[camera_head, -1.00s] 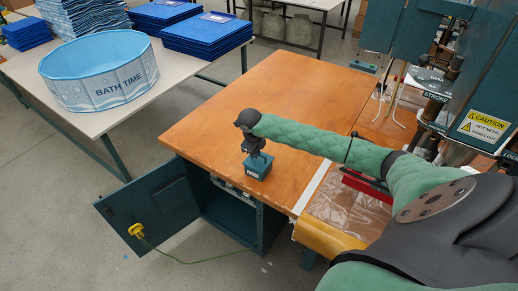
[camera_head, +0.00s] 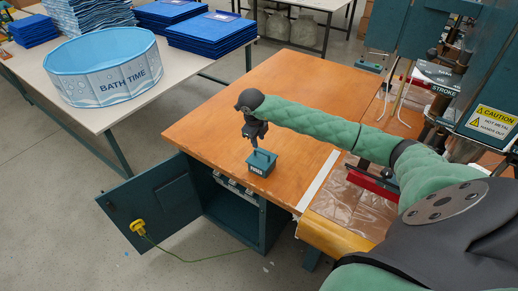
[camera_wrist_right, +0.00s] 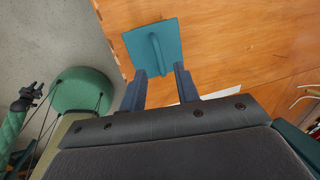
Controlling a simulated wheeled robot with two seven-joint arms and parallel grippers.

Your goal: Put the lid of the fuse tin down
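The fuse tin (camera_head: 262,168) is a small teal box with a white label, near the front edge of the wooden bench top. Its teal square lid (camera_head: 263,157) with a raised bar handle sits on top of it. In the right wrist view the lid (camera_wrist_right: 152,42) lies ahead of the fingers, its handle pointing between them. My right gripper (camera_head: 255,143) hangs just above the lid, also seen in the right wrist view (camera_wrist_right: 160,72). Its fingers are apart with nothing between them. What looks like my left gripper (camera_wrist_right: 30,96) is small at the left of the wrist view; its fingers are unclear.
The bench top (camera_head: 220,115) is clear around the tin. An open cabinet door (camera_head: 150,205) with a yellow plug (camera_head: 138,227) hangs below it. A machine with a caution sign (camera_head: 492,121) stands at right. A table with a blue pool (camera_head: 104,75) stands at left.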

